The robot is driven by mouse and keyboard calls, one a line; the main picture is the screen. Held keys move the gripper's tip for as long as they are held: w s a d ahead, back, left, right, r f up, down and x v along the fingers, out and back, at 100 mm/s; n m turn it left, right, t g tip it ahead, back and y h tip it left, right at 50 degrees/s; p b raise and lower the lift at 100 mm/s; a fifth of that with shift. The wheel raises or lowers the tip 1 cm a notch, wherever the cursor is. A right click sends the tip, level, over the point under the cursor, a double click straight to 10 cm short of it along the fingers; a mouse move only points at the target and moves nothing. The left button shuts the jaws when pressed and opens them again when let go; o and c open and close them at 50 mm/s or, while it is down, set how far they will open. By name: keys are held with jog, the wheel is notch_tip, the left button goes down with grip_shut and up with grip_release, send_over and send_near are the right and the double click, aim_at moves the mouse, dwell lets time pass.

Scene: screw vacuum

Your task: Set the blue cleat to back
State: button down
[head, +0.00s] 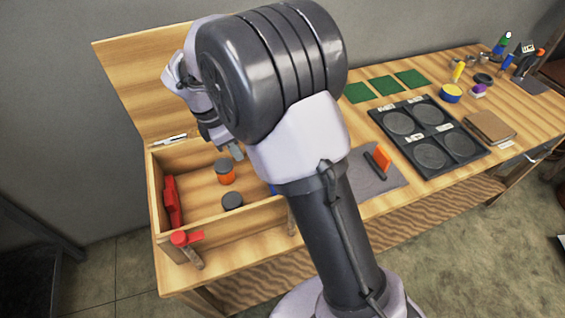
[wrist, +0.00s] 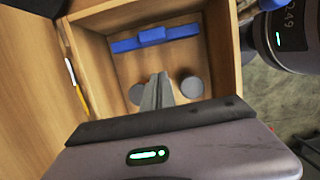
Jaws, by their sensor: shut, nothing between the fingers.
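The blue cleat (wrist: 153,37) lies along the far wall of the wooden box in the wrist view. It looks like a long blue bar with a thicker block about its middle. In the head view my arm hides nearly all of it; only a blue sliver (head: 273,188) shows. My gripper (wrist: 160,84) is shut and empty, above the box interior and apart from the cleat. In the head view my gripper (head: 237,152) is over the back part of the box.
The open box (head: 240,221) has a raised lid (head: 125,80). Inside are an orange jar (head: 226,172), a grey-topped round thing (head: 232,200) and a red piece (head: 172,200) at the left wall. A red latch (head: 187,238) is on the front.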

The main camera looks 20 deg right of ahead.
jog(key=b+x, duration=0.1)
jog(key=x, duration=0.2)
jog(key=b+x, duration=0.2)
jog(key=x, duration=0.1)
jog(key=b+x, duration=0.2)
jog(key=x, duration=0.2)
jog(key=shift+w+a+f, duration=0.2)
jog(key=shift+a, duration=0.15)
jog(key=d, duration=0.1)
jog(key=d+b, duration=0.1)
jog(key=d, duration=0.1)
jog(key=shift+d+r, duration=0.2)
jog(key=shift+r, duration=0.1)
jog(key=shift+d, duration=0.15)
jog(key=shift+r, duration=0.1)
jog(key=d+p, duration=0.2)
jog(key=d, duration=0.1)
jog(key=shift+r, duration=0.2)
jog(key=shift+d+f, duration=0.15)
jog(key=shift+d, duration=0.2)
